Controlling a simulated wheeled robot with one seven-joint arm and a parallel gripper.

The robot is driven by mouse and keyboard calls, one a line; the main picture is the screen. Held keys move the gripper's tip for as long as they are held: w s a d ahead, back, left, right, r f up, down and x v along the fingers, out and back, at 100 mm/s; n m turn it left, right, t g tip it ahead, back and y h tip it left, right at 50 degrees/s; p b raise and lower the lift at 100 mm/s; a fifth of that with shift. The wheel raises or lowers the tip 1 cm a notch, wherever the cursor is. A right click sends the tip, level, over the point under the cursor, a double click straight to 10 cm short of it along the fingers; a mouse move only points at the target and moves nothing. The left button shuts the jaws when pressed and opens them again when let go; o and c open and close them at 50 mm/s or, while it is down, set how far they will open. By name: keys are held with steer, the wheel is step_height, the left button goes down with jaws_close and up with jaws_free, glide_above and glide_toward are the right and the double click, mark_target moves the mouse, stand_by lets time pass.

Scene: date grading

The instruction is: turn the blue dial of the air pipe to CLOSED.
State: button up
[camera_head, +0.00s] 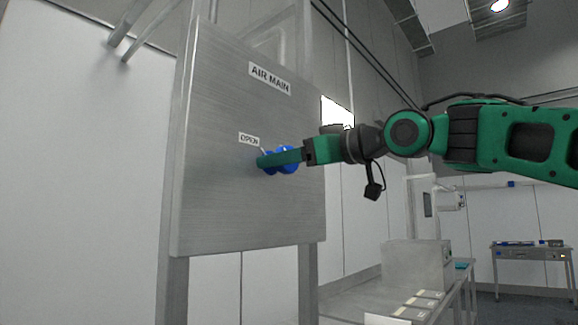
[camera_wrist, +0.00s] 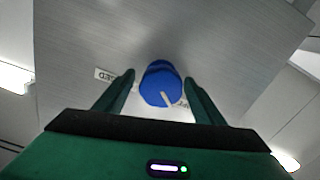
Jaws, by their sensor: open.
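The blue dial (camera_head: 287,157) sits on the metal panel (camera_head: 225,205) below the OPEN label (camera_head: 249,140). In the wrist view the dial (camera_wrist: 158,80) lies between the two fingers of my gripper (camera_wrist: 160,77), with its white pointer line toward the lower right. A small upside-down label, seemingly CLOSED (camera_wrist: 105,75), is left of the dial there. In the head view my gripper (camera_head: 268,160) is open at the dial and partly hides it. Gaps show on both sides of the dial; finger contact cannot be told.
The AIR MAIN sign (camera_head: 269,78) is higher on the panel. A bench (camera_head: 365,297) with a grey box (camera_head: 416,263) and several pale trays stands at the lower right. A table (camera_head: 532,254) stands farther back. Posts hold up the panel.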

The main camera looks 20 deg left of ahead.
steer(key=c, duration=1.1)
steer(key=shift+o, duration=0.2)
